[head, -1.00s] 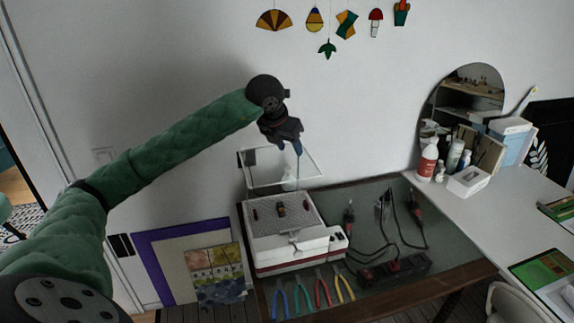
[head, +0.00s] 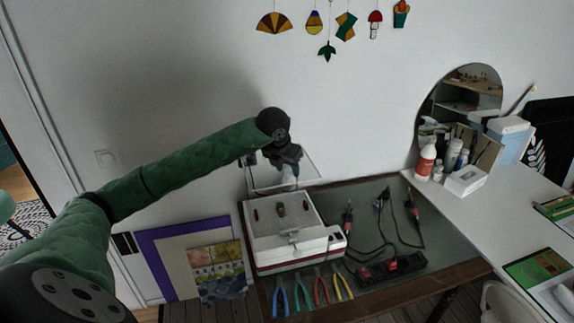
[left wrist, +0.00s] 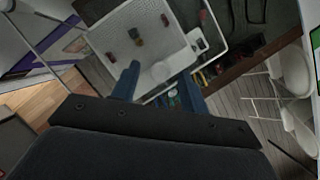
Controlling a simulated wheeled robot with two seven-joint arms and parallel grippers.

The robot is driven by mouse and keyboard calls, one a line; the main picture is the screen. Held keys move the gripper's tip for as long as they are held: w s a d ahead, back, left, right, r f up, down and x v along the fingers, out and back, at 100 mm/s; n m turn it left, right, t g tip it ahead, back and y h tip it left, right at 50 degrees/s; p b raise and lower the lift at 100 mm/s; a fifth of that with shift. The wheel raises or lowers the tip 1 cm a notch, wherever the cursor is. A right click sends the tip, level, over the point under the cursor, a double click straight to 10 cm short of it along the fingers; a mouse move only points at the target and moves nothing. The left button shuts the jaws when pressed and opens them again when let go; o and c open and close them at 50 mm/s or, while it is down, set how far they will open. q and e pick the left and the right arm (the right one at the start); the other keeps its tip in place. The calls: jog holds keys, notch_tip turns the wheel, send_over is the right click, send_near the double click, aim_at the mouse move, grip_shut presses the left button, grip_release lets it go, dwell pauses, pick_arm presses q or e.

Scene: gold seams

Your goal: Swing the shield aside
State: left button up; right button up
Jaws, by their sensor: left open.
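The shield (head: 309,170) is a clear pane with a thin white rim, standing tilted at the back of a white and dark red grinder (head: 268,218). My left gripper (head: 289,176) is open and pointing down, in front of the shield in the head view and hiding part of it. I cannot tell whether it touches the pane. In the left wrist view the open fingers (left wrist: 158,88) straddle the lower edge of the grinder's white grid top (left wrist: 112,40). The shield's rim is hard to make out there. My right gripper is not in view.
Several pliers (head: 322,292) lie along the table's front edge. Soldering irons with cables and a black power strip (head: 392,266) lie right of the grinder. Bottles (head: 426,160) stand by the mirror. Framed sheets (head: 190,262) lean at the wall left of the table.

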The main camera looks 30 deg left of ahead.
pick_arm(q)
jog(key=shift+f, duration=0.1)
jog(key=shift+c, duration=0.3)
grip_shut()
